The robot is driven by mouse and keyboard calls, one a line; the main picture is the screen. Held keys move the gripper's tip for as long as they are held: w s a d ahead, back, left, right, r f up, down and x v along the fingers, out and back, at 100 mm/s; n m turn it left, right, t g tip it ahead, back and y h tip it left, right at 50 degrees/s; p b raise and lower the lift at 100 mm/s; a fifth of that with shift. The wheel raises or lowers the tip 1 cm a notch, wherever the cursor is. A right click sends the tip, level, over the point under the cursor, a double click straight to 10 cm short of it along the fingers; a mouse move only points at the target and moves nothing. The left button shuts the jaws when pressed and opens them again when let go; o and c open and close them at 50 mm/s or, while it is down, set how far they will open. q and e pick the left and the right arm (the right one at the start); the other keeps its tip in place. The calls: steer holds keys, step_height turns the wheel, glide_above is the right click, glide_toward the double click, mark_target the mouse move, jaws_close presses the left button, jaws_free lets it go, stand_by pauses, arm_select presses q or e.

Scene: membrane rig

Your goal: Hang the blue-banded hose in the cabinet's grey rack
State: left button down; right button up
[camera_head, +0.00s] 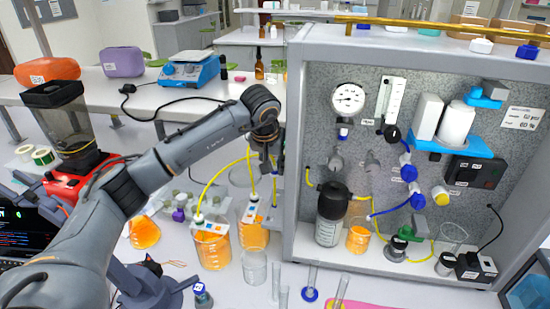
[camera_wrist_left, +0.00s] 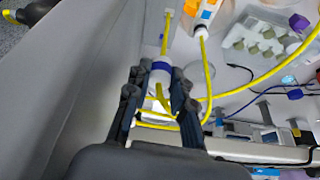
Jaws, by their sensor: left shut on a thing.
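My left gripper (camera_head: 268,160) is beside the cabinet's (camera_head: 296,130) left wall, outside it. In the left wrist view its fingers (camera_wrist_left: 158,108) are shut around a yellow hose with a white end piece and a blue band (camera_wrist_left: 161,67). The blue-banded hose loops below and between the fingers. In the head view yellow hose (camera_head: 222,168) arcs from the gripper down to an orange-filled beaker (camera_head: 212,250). Grey fittings (camera_head: 336,161) sit on the cabinet's back panel; I cannot tell whether they are the grey rack. My right gripper is not in view.
A second orange beaker (camera_head: 254,236) stands close below my left gripper, with an empty beaker (camera_head: 255,267) in front. The cabinet holds a black-capped bottle (camera_head: 330,215), a small orange beaker (camera_head: 358,239) and blue valves (camera_head: 409,172). A tube rack (camera_wrist_left: 262,42) shows in the wrist view.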

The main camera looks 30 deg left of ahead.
mark_target(273, 176)
arm_select(q)
steer(key=shift+s, duration=0.1)
steer(key=shift+a+f, duration=0.1)
steer(key=shift+f, duration=1)
steer(key=shift+f+b, duration=0.65)
steer(key=shift+f, duration=0.3)
step_height(273, 176, down, 7)
steer(key=b, duration=0.3)
steer(key=shift+b, duration=0.4)
